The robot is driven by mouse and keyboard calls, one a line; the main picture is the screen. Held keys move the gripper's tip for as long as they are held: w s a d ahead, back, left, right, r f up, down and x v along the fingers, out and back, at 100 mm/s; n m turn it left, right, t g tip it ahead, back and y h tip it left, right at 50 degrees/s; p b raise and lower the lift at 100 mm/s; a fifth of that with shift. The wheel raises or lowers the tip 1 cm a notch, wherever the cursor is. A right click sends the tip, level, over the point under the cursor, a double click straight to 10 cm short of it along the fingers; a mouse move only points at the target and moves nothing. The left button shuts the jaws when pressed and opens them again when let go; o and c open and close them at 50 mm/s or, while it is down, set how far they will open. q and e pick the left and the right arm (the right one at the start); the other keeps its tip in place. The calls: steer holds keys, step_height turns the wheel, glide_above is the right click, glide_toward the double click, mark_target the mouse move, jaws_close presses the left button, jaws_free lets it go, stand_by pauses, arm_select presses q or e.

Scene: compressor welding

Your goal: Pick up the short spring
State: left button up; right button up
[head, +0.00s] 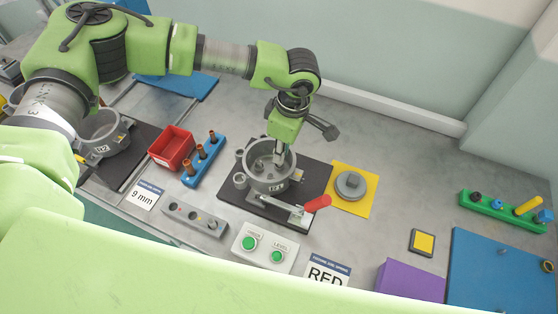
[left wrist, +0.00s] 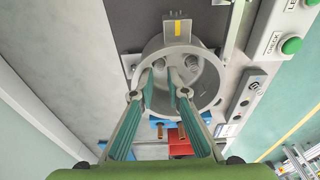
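A round grey metal housing (head: 269,180) stands on a dark plate, with grey posts inside it. My left gripper (head: 281,160) points down into its open top. In the left wrist view the gripper (left wrist: 162,84) has its two teal-padded fingers apart over the housing (left wrist: 208,98), with a gap between the tips and nothing seen held. A grey post (left wrist: 191,62) shows inside, close to the tips. I cannot make out a short spring for sure. The blue holder (head: 193,178) carries several copper-brown upright pieces, too small to identify. My right gripper is not in view.
A red-handled clamp (head: 317,203) sits in front of the housing. A red bin (head: 171,147) stands left, a yellow mat (head: 368,178) with a grey disc (head: 351,184) right. A button box (head: 262,248) is in front. A green rack (head: 505,212) stands far right.

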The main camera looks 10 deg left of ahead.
arm_select(q)
steer(key=f, duration=0.1)
steer(key=f+p, duration=0.1)
steer(key=f, duration=0.1)
steer(key=shift+w+a+f+p, duration=0.1)
steer(key=shift+a+f+p, duration=0.2)
steer(key=shift+f, duration=0.25)
jaws_close()
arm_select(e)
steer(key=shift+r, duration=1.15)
